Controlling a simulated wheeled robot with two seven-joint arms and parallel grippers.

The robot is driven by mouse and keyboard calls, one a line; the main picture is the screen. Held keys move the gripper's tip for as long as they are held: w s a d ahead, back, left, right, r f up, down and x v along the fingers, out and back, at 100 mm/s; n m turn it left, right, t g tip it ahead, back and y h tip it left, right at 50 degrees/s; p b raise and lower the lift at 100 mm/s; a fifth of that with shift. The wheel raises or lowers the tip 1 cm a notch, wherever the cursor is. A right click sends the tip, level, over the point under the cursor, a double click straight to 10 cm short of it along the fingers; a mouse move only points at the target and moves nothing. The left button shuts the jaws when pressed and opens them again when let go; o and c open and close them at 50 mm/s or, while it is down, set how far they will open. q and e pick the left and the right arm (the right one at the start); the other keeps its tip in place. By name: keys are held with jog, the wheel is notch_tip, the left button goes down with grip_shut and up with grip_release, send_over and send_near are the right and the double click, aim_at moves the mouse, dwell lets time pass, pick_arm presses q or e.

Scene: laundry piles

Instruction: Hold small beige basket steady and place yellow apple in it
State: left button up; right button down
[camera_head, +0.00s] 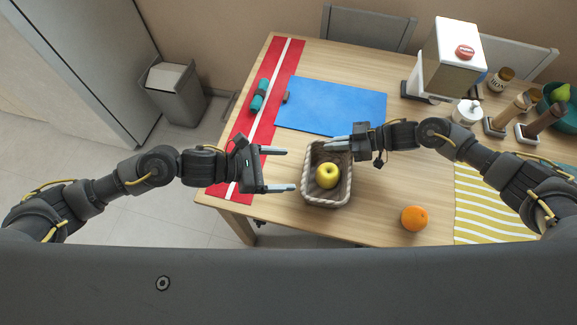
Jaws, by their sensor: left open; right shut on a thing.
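The small beige basket (343,194) is a woven rectangular tray on the wooden table, near its front edge. The yellow apple (327,175) lies inside the basket, near its middle. My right gripper (332,146) is at the basket's far end, shut on its rim; the fingers hide part of that end. My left gripper (291,170) is open and empty just left of the basket, its two fingers pointing right toward it. The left gripper is apart from the apple.
An orange (414,218) lies right of the basket near a yellow striped cloth (485,210). A blue mat (335,105) and red runner (245,130) lie behind and left. A white dispenser (452,65), jars and mills crowd the right back.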

jog(key=shift+f, duration=0.1)
jog(key=c, duration=1.5)
grip_release()
